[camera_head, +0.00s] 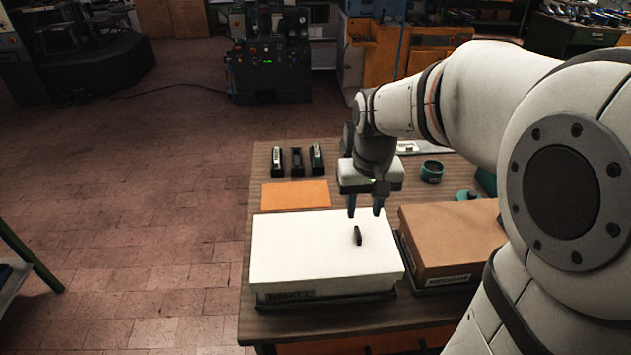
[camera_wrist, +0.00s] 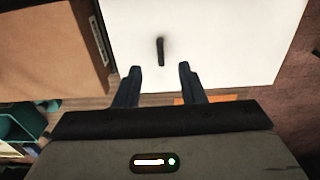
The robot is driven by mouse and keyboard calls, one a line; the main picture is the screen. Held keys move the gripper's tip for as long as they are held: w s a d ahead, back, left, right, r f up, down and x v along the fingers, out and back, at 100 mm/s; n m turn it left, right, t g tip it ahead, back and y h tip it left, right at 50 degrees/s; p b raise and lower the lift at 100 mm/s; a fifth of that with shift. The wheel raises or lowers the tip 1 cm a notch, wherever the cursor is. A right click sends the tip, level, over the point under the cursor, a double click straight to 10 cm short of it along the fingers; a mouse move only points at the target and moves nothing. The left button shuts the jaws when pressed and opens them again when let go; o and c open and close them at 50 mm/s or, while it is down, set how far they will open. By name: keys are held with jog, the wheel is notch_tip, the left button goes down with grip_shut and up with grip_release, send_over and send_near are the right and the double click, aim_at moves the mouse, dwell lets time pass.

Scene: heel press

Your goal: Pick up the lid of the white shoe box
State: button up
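The white shoe box lid (camera_head: 305,246) sits on its box at the front of the table, with a small dark upright handle (camera_head: 357,235) on its top. The box front carries a dark label (camera_head: 290,295). My gripper (camera_head: 365,212) is open and empty above the far edge of the lid, apart from the handle. In the wrist view the white lid (camera_wrist: 225,40) fills the upper right, and the handle (camera_wrist: 161,51) lies just ahead of the gap between my two fingertips (camera_wrist: 160,68).
A brown box (camera_head: 450,240) stands close to the right of the white one; it also shows in the wrist view (camera_wrist: 50,45). An orange sheet (camera_head: 295,194) and several dark holders (camera_head: 297,162) lie behind the lid.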

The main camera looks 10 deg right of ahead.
aim_at(358, 232)
jog(key=shift+w+f, duration=0.7)
jog(key=shift+w, duration=0.2)
notch_tip(358, 232, down, 8)
jog(key=shift+r+p, duration=0.15)
jog(key=shift+p, duration=0.6)
jog(key=shift+c, duration=0.2)
grip_shut()
